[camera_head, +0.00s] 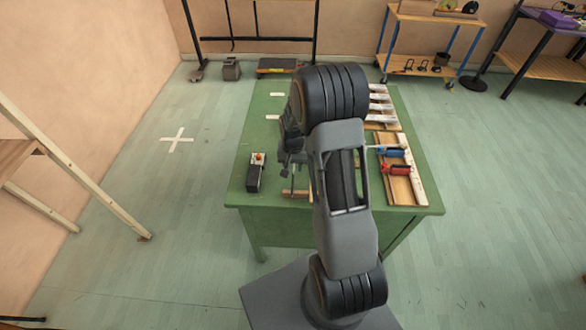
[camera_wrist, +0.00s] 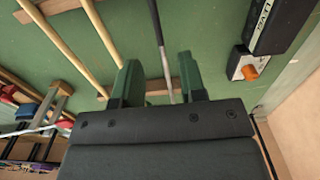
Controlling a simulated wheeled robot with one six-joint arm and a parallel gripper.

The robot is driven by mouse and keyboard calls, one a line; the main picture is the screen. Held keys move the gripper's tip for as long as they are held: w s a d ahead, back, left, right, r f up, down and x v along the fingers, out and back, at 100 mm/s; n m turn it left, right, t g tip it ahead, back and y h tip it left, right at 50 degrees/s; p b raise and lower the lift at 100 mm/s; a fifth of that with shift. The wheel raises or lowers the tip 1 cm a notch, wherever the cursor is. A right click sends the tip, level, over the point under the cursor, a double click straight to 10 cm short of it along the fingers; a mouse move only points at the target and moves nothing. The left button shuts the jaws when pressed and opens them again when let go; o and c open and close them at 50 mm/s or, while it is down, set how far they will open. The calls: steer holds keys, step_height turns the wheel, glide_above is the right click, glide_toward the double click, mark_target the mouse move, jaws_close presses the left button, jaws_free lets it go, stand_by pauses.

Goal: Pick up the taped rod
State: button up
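In the wrist view, my gripper (camera_wrist: 159,78) is open, with its two green fingertips apart. A thin rod (camera_wrist: 157,42), dark along its upper part and pale grey lower down, runs through the gap between the fingers. I cannot tell for certain that its dark part is tape. No finger visibly closes on it. The rod crosses a short wooden crosspiece (camera_wrist: 155,87), and its lower end is hidden behind my gripper. Several plain wooden rods (camera_wrist: 62,43) lie to its left. In the head view, my gripper (camera_head: 291,157) is over the green table, and my arm hides most of the rods.
A black box with an orange knob (camera_head: 256,175) stands on the green table (camera_head: 262,140), left of my gripper; it also shows in the wrist view (camera_wrist: 277,25). Red (camera_head: 396,170) and blue (camera_head: 393,152) tools lie on a wooden frame at the right. Several pale bars (camera_head: 381,106) lie behind.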

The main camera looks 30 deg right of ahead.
steer(key=shift+f+p, duration=0.6)
steer(key=shift+f, duration=2)
steer(key=shift+c, duration=0.2)
jaws_close()
